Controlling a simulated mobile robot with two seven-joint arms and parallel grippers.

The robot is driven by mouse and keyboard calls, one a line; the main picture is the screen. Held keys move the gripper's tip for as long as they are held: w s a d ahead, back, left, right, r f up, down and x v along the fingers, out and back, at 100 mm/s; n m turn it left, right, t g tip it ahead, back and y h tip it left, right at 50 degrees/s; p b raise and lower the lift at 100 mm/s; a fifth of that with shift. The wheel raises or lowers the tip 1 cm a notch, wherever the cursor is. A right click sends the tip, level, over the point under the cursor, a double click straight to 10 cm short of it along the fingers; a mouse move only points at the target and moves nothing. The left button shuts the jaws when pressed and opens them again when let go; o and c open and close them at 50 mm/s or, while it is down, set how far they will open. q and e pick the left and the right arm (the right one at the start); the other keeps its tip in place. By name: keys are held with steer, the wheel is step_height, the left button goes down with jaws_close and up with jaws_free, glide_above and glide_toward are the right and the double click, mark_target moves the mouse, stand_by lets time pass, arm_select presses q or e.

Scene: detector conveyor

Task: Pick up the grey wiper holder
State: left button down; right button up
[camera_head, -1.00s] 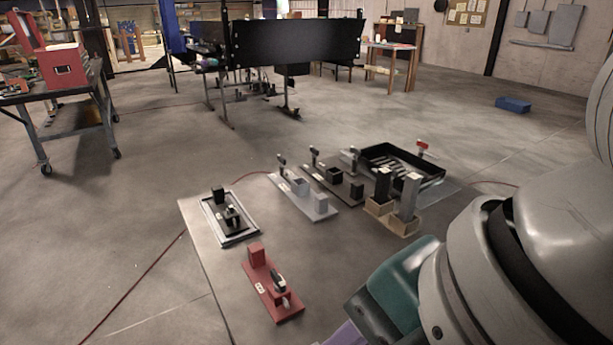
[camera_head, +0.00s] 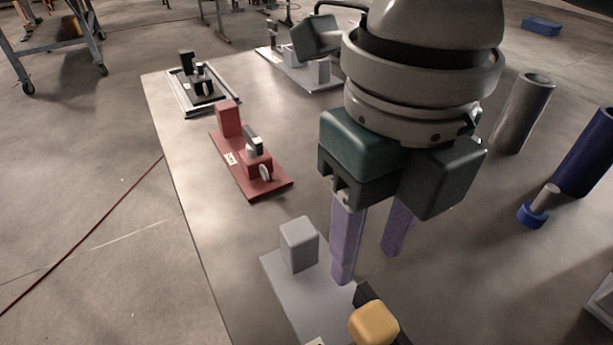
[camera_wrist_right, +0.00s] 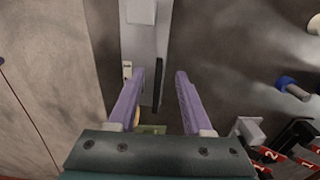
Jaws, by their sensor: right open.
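A light grey holder, a flat plate with an upright grey block (camera_head: 299,246), lies at the bottom of the head view, cut off by the picture edge. Its plate also shows at the top of the right wrist view (camera_wrist_right: 142,45). My right gripper (camera_head: 367,264) points down with two purple fingers, open and empty, above the table at the right of the block. In the right wrist view the open fingers (camera_wrist_right: 160,76) point toward the plate. Another light grey holder (camera_head: 320,72) stands at the back, partly hidden by my arm. My left gripper is out of view.
A red holder (camera_head: 228,120) and a framed black one (camera_head: 187,97) stand at the left. A yellow-topped part (camera_head: 373,323) is at the front beside the grey plate. At the right are a grey cylinder (camera_head: 523,112), a blue cylinder (camera_head: 587,155) and a blue-capped peg (camera_head: 533,214).

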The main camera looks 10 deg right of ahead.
mark_target(363, 284)
step_height(363, 284, down, 6)
steer(key=shift+s+f+b, duration=0.1)
steer(key=shift+s+b, duration=0.05)
steer(key=shift+b, duration=0.3)
jaws_close()
stand_by(1.2)
